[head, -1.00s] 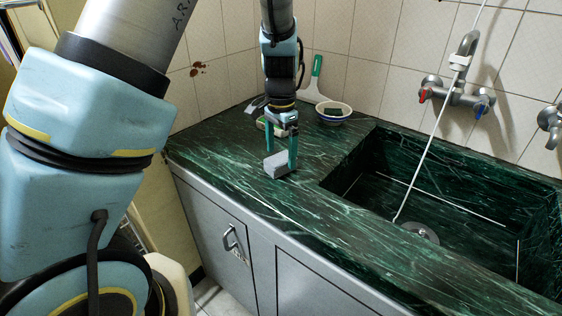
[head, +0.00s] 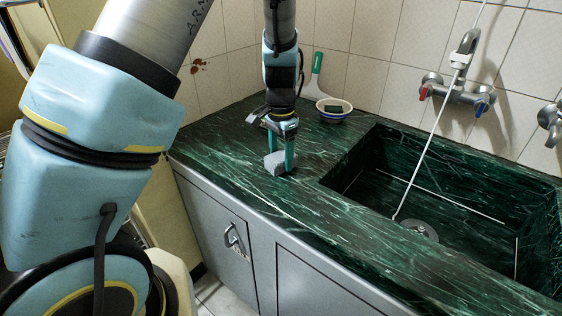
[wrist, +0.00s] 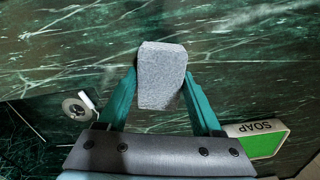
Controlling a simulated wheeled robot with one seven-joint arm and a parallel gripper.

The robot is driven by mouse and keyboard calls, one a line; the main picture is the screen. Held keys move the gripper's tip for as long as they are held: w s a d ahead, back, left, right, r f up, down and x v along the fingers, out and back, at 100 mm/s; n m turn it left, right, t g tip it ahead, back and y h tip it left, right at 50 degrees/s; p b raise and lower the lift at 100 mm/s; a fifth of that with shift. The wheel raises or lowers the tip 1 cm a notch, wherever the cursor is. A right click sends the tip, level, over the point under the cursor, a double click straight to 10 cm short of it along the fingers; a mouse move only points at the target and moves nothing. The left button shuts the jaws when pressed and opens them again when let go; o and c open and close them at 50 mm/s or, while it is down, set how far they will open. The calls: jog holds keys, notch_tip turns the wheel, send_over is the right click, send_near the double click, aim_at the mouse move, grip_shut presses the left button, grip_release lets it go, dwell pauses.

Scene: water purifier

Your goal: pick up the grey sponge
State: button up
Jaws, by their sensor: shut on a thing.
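The grey sponge (head: 274,162) is a small light-grey block at the left part of the green marble counter. In the wrist view the sponge (wrist: 162,76) sits between the two teal fingers. My gripper (head: 279,163) points down over the counter and is shut on the sponge, with a finger against each side; it also shows in the wrist view (wrist: 163,92). The sponge is at or very near the counter top; I cannot tell whether there is a gap below it. Part of the sponge is hidden behind the near finger in the head view.
A bowl (head: 334,116) with a dark sponge stands behind to the right, near a green-handled brush (head: 317,68). A soap box (wrist: 258,138) lies close to my gripper. The sink basin (head: 430,200) opens to the right; the counter's front edge is close.

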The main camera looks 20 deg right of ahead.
aim_at(281, 155)
jog(key=c, duration=0.4)
notch_tip(281, 155, up, 10)
jog(key=shift+b, duration=0.75)
